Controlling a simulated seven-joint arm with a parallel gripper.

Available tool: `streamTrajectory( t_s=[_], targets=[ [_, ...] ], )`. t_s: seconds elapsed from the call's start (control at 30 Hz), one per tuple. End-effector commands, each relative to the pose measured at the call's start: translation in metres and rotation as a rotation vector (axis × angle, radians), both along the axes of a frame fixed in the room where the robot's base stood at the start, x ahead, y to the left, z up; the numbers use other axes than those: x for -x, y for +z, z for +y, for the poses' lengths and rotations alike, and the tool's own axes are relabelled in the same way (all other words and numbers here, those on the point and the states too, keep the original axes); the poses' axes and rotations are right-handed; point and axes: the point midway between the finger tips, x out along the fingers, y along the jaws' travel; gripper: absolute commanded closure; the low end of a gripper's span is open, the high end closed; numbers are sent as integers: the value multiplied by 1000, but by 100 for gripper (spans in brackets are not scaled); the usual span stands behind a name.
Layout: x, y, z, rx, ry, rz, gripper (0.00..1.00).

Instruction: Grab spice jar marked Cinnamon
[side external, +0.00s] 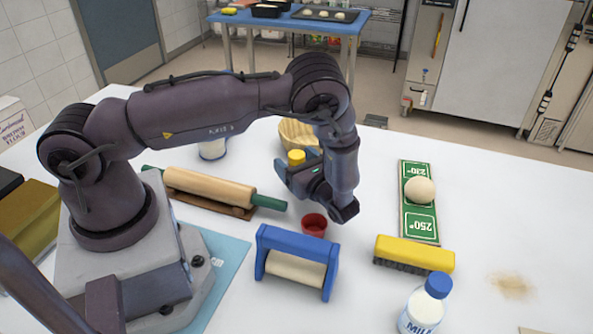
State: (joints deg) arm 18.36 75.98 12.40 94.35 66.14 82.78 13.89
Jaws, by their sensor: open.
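My gripper (297,168) is open, low over the white table, and its fingers point away from the camera. A small jar with a yellow lid (296,157) shows at the fingers and appears to be between them; I cannot tell whether they touch it. Its body is mostly hidden by the gripper, and no label can be read, so I cannot tell whether it is Cinnamon. A white container (212,149) stands farther left, partly hidden behind my arm.
A wicker basket (297,133) is just behind the gripper. A red cup (314,223) and blue-framed roller (296,262) are in front. A rolling pin (210,188) lies left. Right are a green board (419,222) with a dough ball, yellow brush (414,252) and milk bottle (425,307).

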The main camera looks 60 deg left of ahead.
Motion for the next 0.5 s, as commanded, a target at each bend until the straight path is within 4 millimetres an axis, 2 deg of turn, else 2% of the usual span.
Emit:
streamTrajectory(
  t_s=[0.1,0.33,0.37,0.5],
  targets=[
    [0,0,0,0,0,0,25],
    [0,0,-1,0,0,0,78],
    [0,0,-1,0,0,0,82],
    [0,0,-1,-1,0,0,82]
  ],
)
